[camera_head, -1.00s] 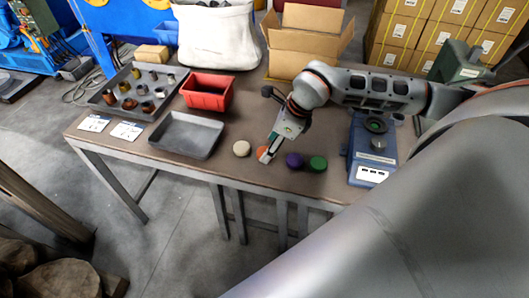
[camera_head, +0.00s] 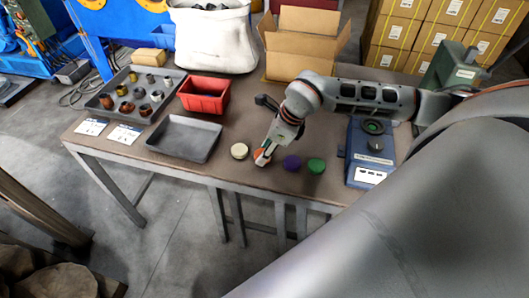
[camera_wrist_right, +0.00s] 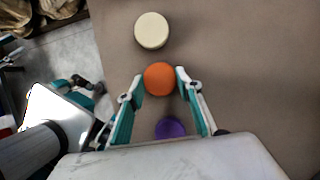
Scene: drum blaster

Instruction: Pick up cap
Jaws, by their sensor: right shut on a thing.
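The orange cap (camera_wrist_right: 159,78) is between the fingertips of my right gripper (camera_wrist_right: 161,80), which is shut on its sides. In the head view the orange cap (camera_head: 261,155) is mostly hidden by my right gripper (camera_head: 264,155) near the table's front edge. A cream cap (camera_head: 239,151) is to its left, and a purple cap (camera_head: 292,163) and a green cap (camera_head: 316,166) are to its right. The wrist view also shows the cream cap (camera_wrist_right: 151,31) and the purple cap (camera_wrist_right: 170,128). What seems to be my left gripper (camera_wrist_right: 88,91) shows partly there, its fingers unclear.
An empty grey tray (camera_head: 185,153), a red bin (camera_head: 205,83) and a tray of metal parts (camera_head: 103,103) are on the table's left. A blue device (camera_head: 371,155) stands right. An open cardboard box (camera_head: 301,61) is behind.

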